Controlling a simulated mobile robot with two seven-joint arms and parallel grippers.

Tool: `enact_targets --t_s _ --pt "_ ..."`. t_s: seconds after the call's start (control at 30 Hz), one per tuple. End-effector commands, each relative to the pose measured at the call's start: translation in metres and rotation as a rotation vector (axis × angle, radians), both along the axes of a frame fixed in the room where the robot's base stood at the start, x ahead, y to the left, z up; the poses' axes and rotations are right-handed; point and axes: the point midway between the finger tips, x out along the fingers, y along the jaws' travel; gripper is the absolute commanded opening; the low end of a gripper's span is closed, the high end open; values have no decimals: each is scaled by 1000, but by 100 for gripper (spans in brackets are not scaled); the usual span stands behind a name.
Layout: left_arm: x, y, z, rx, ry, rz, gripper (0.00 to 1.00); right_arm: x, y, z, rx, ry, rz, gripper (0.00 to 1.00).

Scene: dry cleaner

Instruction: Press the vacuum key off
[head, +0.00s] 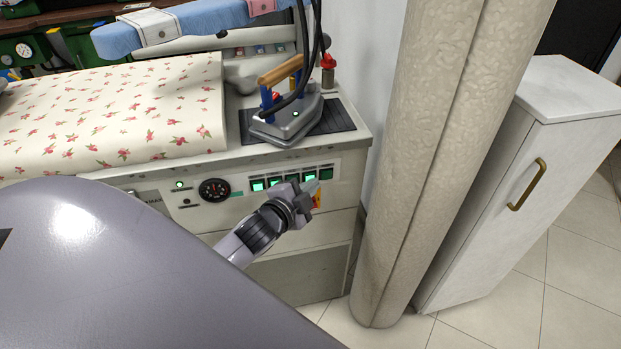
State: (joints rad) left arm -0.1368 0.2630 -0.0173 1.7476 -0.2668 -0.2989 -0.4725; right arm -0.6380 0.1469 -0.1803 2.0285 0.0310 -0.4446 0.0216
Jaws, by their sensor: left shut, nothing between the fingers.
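A row of small green keys (258,185) is set in the front panel (225,205) of the ironing station. The rightmost key (326,173) looks darker. The key labels are too small to read, so I cannot tell which one is the vacuum key. My left gripper (312,187) is shut and empty, with its fingertips close in front of the right part of the row. It partly covers the lower edges of some keys. I cannot tell whether it touches one. My right gripper is not in view.
A steam iron (288,122) stands on a dark pad (335,118) above the panel, beside a flowered cloth (110,115). A round dial (214,190) is left of the keys. A beige patterned column (415,150) and a white cabinet (500,190) stand to the right.

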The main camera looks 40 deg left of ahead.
Motion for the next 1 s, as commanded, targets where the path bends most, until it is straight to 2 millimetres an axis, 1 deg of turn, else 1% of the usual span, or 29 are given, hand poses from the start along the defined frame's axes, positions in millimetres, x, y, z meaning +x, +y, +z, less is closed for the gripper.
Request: enact_targets --t_s 0.27,0.53,0.83,1.0 --pt "0 1 0 0 1 1 0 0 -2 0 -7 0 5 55" --pt "-6 -6 1 -1 0 1 0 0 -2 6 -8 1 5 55" --pt "-7 -8 0 0 1 1 0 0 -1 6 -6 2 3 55" --pt "-16 -19 1 -3 2 0 0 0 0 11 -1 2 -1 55"
